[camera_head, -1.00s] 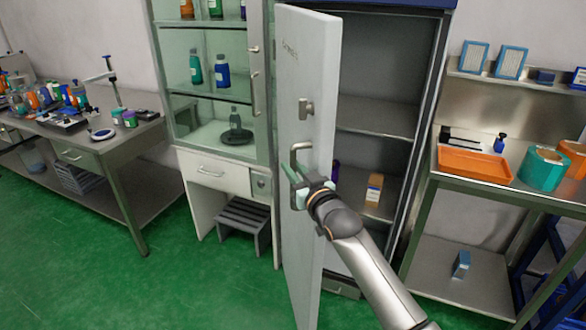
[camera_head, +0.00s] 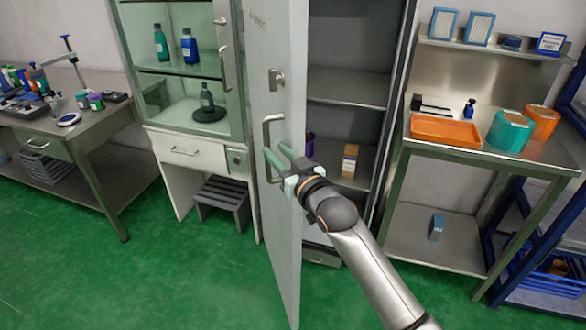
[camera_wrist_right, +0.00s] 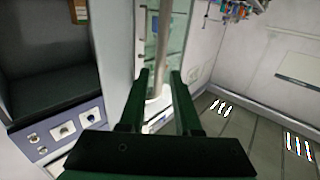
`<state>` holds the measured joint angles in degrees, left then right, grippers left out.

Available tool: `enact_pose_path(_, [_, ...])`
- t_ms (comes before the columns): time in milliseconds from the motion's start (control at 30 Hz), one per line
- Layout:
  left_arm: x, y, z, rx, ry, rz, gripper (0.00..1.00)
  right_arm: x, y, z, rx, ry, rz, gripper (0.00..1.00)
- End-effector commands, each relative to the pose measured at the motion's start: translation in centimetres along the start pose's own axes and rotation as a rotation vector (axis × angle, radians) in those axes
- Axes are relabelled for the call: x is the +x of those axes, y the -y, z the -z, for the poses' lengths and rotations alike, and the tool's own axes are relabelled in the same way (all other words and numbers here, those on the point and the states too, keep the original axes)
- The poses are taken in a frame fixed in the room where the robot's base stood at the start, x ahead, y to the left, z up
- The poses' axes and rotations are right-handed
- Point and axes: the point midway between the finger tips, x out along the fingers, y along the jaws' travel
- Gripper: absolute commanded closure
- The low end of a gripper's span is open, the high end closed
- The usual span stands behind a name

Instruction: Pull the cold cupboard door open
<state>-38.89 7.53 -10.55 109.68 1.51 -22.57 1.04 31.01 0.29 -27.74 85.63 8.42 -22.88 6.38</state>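The cold cupboard door (camera_head: 275,70) is a pale panel standing swung wide open, almost edge-on in the head view. It has an upright grey bar handle (camera_head: 267,133) on its left face. The cold cupboard interior (camera_head: 348,75) shows to its right. My right gripper (camera_head: 274,155) is at the handle, its green fingers reaching past the door's edge. In the right wrist view, the fingers (camera_wrist_right: 160,74) are spread, with a grey bar between them and a gap beside it. Whether either finger touches the bar is unclear. My left gripper is out of view.
A glass-fronted cabinet (camera_head: 185,100) with bottles and a grey step stool (camera_head: 222,197) stand left of the door. A steel bench (camera_head: 470,150) with an orange tray (camera_head: 447,130) is to the right. Green floor (camera_head: 190,275) is free at the front left.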

Motion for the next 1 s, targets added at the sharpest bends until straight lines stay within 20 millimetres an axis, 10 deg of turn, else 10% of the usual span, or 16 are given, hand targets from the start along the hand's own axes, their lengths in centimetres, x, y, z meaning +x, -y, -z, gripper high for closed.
enact_pose_path(400, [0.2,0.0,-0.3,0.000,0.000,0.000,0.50,-5.8,0.0,-0.1,0.000,0.000,0.000,0.68])
enact_pose_path(867, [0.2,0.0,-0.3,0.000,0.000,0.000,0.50,-6.8,0.0,0.0,0.000,0.000,0.000,0.68])
enact_pose_path(1000, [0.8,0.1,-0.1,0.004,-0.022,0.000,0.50,-7.0,-0.3,-1.2,0.025,0.011,0.003,0.84])
